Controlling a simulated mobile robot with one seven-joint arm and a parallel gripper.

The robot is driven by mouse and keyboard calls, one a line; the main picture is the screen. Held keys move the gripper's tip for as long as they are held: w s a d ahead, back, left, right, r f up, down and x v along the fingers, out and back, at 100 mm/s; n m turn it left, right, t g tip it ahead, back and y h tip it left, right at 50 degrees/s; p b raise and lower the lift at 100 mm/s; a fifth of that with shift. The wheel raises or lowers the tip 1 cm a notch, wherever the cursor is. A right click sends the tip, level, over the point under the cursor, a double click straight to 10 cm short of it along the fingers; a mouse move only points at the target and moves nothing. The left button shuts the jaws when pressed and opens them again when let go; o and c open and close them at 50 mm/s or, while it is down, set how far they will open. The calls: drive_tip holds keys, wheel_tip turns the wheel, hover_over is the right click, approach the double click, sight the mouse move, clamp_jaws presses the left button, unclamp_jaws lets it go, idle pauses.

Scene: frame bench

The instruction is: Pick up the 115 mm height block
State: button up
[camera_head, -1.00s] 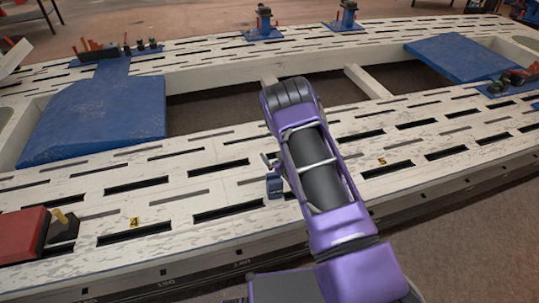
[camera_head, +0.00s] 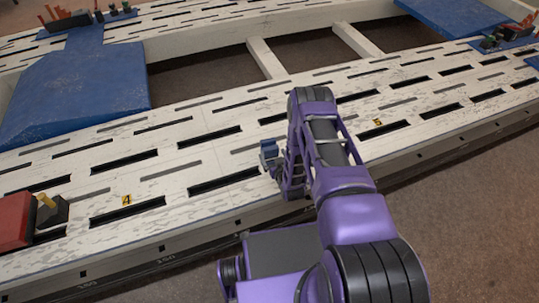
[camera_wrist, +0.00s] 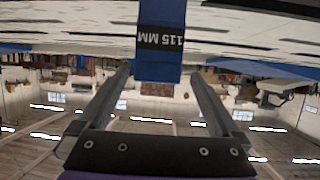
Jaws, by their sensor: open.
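The 115 mm block is blue with a black "115 MM" label. In the wrist view the block (camera_wrist: 161,62) reaches down from the top edge, its label upside down. My gripper (camera_wrist: 162,74) is open, with one finger to each side of the block's labelled end in that picture and a visible gap on both sides. I cannot tell how deep the block sits between the fingers. In the head view the block (camera_head: 268,152) stands on the slotted white bench (camera_head: 205,150), just left of my arm, which mostly hides the gripper.
A red block (camera_head: 14,220) and a dark block with a yellow peg (camera_head: 52,208) are at the left front of the bench. Large blue plates (camera_head: 85,100) lie farther back. Open gaps lie between the bench beams.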

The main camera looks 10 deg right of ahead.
sight(269, 148)
drive_tip(key=shift+b+x, duration=0.75)
drive_tip(key=shift+x, duration=2.6)
drive_tip(key=shift+d, duration=0.15)
clamp_jaws()
drive_tip(key=shift+r, duration=0.15)
